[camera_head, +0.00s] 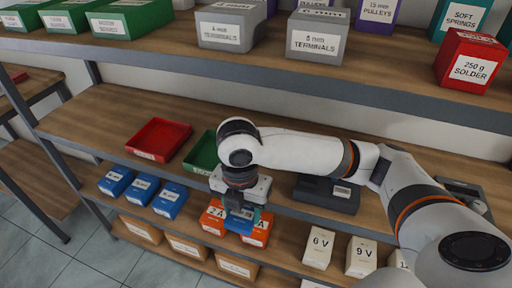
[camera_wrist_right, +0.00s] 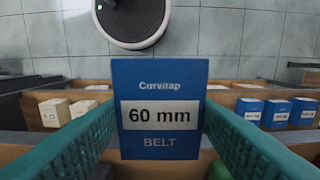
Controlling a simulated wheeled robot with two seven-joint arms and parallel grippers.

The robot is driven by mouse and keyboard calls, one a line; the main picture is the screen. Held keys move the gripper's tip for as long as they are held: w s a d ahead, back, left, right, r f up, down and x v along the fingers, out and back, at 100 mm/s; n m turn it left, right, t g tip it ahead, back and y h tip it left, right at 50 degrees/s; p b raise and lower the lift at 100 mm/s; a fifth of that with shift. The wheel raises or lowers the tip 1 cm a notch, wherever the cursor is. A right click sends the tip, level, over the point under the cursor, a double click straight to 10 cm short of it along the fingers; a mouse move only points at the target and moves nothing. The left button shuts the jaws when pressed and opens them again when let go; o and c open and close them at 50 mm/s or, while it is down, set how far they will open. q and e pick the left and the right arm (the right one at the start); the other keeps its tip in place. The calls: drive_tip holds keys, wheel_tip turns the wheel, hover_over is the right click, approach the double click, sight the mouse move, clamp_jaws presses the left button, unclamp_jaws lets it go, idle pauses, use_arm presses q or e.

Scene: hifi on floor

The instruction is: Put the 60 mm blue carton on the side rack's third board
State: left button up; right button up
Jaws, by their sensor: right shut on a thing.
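The 60 mm blue carton (camera_wrist_right: 163,80) is between the two green fingers of my right gripper in the wrist view, its label reading "60 mm BELT" and facing the camera. In the head view, my right gripper (camera_head: 240,212) points down at the front of the rack, and the carton (camera_head: 238,224) shows as a small blue patch under it, in front of the orange boxes. My left gripper is not in view. The side rack's wooden boards (camera_head: 42,180) show at the far left; I cannot tell which board is the third.
Several blue cartons (camera_head: 142,188) stand on the lower board left of my gripper. Orange boxes (camera_head: 213,217) are right behind it, and white 6 V and 9 V boxes (camera_head: 318,247) stand to the right. A red tray (camera_head: 160,139) and a green tray (camera_head: 203,153) lie on the board above.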

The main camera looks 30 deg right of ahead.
drive_tip(key=w+d+p, duration=0.1)
drive_tip(key=w+d, duration=0.3)
drive_tip(key=d, duration=0.1)
drive_tip(key=w+d+f+p, duration=0.1)
drive_tip(key=w+d, duration=0.3)
drive_tip(key=w+d+p, duration=0.2)
drive_tip(key=w+d, duration=0.2)
drive_tip(key=d, duration=0.1)
drive_tip(key=shift+w+d+f, duration=0.2)
drive_tip(key=shift+w+d, duration=0.1)
drive_tip(key=shift+d, duration=0.05)
wheel_tip(320, 180, down, 4)
drive_tip(key=shift+s+f+p, duration=0.1)
drive_tip(key=shift+p, duration=0.45)
drive_tip(key=shift+f+p, duration=0.3)
drive_tip(key=shift+p, duration=0.05)
drive_tip(key=shift+d+f, duration=0.1)
drive_tip(key=shift+f, duration=0.3)
drive_tip(key=shift+f, duration=0.1)
drive_tip(key=o, duration=0.9)
drive_tip(key=shift+o, duration=0.2)
